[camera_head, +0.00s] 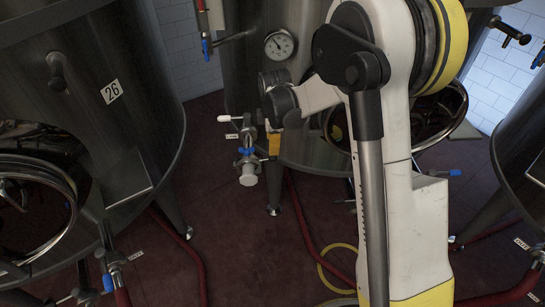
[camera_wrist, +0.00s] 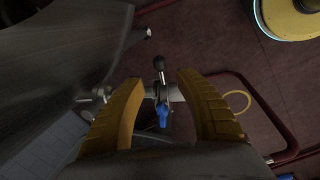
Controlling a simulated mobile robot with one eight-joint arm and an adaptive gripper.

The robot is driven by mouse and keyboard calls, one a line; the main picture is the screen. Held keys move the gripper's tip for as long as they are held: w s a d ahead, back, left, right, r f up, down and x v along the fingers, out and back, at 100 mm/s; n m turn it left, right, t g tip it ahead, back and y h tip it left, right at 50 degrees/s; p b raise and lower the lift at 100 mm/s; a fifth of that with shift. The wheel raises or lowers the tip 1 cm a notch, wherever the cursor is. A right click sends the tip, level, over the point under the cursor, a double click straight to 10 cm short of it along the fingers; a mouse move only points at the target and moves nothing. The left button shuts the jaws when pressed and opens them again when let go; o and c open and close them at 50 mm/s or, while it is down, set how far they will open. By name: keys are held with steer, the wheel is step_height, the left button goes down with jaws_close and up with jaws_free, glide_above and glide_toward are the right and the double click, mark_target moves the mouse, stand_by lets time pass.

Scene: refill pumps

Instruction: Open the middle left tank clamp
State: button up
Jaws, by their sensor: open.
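The middle tank (camera_head: 247,75) is a dark metal cylinder with a round gauge, partly hidden by my arm. On its left side is a pipe assembly with a blue valve handle (camera_head: 247,151), a white-tipped lever (camera_head: 225,118) and a pale round end piece (camera_head: 249,178). My gripper (camera_head: 273,143) is beside this assembly, with a yellow finger showing. In the wrist view my gripper (camera_wrist: 160,80) is open, its fingers apart on either side of the metal pipe fitting. A black-knobbed lever (camera_wrist: 159,64) and a blue handle (camera_wrist: 162,115) show between them. The clamp itself is too small to make out clearly.
Tank 26 (camera_head: 90,90) stands at the left with an open round hatch (camera_head: 35,215). Another tank (camera_head: 525,150) stands at the right. Red hoses (camera_head: 190,255) and a yellow ring (camera_head: 322,270) lie on the dark red floor (camera_head: 240,265).

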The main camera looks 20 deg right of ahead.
mark_target(272, 158)
steer(key=f+b, duration=0.1)
steer(key=f, duration=0.2)
steer(key=w+f+b, duration=0.1)
steer(key=f, duration=0.2)
steer(key=f+b, duration=0.1)
steer(key=f, duration=0.2)
steer(key=shift+w+d+f+b, duration=0.15)
steer(key=shift+w+b, duration=0.2)
steer(key=shift+w, duration=0.05)
jaws_close()
